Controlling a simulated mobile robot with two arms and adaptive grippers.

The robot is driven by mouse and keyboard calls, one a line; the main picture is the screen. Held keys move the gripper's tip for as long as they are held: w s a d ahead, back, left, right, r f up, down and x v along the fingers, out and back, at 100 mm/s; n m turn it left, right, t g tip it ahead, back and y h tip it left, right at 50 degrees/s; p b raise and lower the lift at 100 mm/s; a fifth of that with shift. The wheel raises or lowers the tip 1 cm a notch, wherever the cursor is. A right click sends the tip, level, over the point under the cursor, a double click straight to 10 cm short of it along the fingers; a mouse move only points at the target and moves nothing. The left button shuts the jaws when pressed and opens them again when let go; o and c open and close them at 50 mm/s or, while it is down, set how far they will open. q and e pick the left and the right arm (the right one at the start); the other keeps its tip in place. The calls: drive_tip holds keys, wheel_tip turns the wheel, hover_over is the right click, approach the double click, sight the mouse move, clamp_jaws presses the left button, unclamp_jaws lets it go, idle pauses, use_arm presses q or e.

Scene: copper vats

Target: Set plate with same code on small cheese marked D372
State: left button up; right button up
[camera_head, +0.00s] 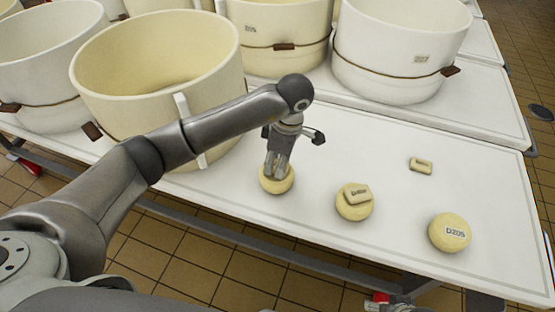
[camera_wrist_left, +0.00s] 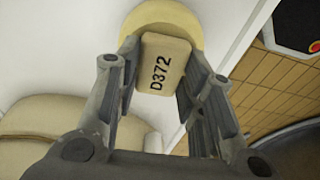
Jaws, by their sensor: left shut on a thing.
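My left gripper (camera_head: 278,170) is shut on a small plate (camera_wrist_left: 163,64) marked D372, seen in the left wrist view. The gripper points down at the leftmost small cheese (camera_head: 277,184), a round yellow one on the white table. In the left wrist view the plate lies over this cheese (camera_wrist_left: 165,18); I cannot tell whether they touch. The cheese's own code is hidden. My right gripper is not in view.
A middle cheese (camera_head: 354,211) bears a plate (camera_head: 357,193) with a code too small to read. A right cheese (camera_head: 449,236) reads D205. A loose plate (camera_head: 421,165) lies behind them. Large cream vats (camera_head: 160,75) fill the table's back and left. The table (camera_head: 330,270) has a near edge close to the cheeses.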

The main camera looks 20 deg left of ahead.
use_arm(q)
drive_tip(key=shift+f, duration=0.15)
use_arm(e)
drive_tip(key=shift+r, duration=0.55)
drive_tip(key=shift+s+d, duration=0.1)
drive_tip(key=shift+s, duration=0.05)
use_arm(q)
drive_tip(key=shift+f+b, duration=0.2)
drive_tip(key=shift+b, duration=0.1)
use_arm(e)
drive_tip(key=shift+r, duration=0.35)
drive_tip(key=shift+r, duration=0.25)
use_arm(q)
drive_tip(key=o, duration=1.2)
drive_tip(key=shift+c, duration=0.2)
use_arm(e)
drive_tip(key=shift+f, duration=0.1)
